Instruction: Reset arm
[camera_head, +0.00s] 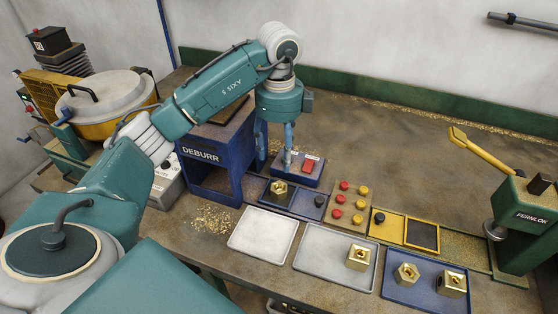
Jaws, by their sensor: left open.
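My left arm comes in from the left and reaches over the workbench. My left gripper (275,148) points down beside the blue DEBURR box (216,182), with its fingers apart and nothing seen between them. One finger is near the red-button panel (308,166); whether it touches is unclear. A brass piece (279,190) sits on a blue fixture below and in front of the gripper. My right gripper is out of view.
An empty white tray (263,235) lies front centre. Another white tray (318,260) holds one brass piece; a blue tray (424,301) holds two. A board of red and yellow knobs (348,207) lies behind them. A green FERNLOK press (530,226) stands right.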

